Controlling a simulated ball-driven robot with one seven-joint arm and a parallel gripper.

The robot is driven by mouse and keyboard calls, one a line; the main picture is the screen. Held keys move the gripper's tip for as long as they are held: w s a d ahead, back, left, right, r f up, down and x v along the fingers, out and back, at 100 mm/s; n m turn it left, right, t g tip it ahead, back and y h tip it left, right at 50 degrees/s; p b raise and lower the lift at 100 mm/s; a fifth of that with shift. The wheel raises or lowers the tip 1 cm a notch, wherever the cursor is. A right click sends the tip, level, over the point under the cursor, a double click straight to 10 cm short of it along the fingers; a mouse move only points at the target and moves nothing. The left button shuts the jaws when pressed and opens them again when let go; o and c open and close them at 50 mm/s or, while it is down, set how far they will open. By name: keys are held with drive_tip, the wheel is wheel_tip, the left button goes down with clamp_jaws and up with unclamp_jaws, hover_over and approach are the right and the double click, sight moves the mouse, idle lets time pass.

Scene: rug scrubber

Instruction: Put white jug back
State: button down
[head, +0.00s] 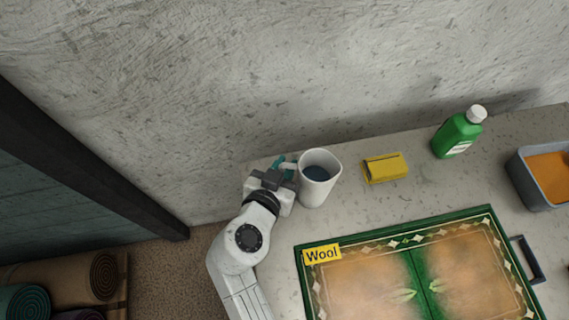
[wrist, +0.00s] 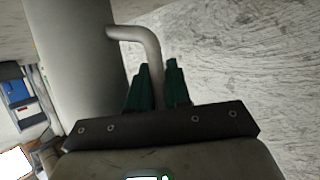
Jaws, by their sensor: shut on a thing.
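The white jug (head: 318,185) stands at the back left of the table, close to the wall, with dark liquid inside. It looks upright; whether it touches the table is hard to tell. In the wrist view the jug's pale body (wrist: 80,70) fills the left, and its handle curves down between my fingers. My gripper (head: 287,168) is at the jug's left side, shut on the handle. Its teal fingertips also show in the wrist view (wrist: 158,90), one on each side of the handle.
A yellow sponge or block (head: 386,167) lies right of the jug. Farther right stand a green bottle (head: 455,135) with a white cap and a grey tub (head: 533,183) of orange liquid. A green-bordered rug (head: 372,248) labelled Wool lies in front. Rolled rugs (head: 65,285) sit lower left.

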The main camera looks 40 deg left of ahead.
drive_tip(key=shift+f, duration=0.15)
drive_tip(key=c, duration=1.1)
unclamp_jaws()
drive_tip(key=shift+r, duration=0.2)
drive_tip(key=b+v, duration=0.1)
drive_tip(key=v, duration=1.1)
drive_tip(key=shift+b, duration=0.35)
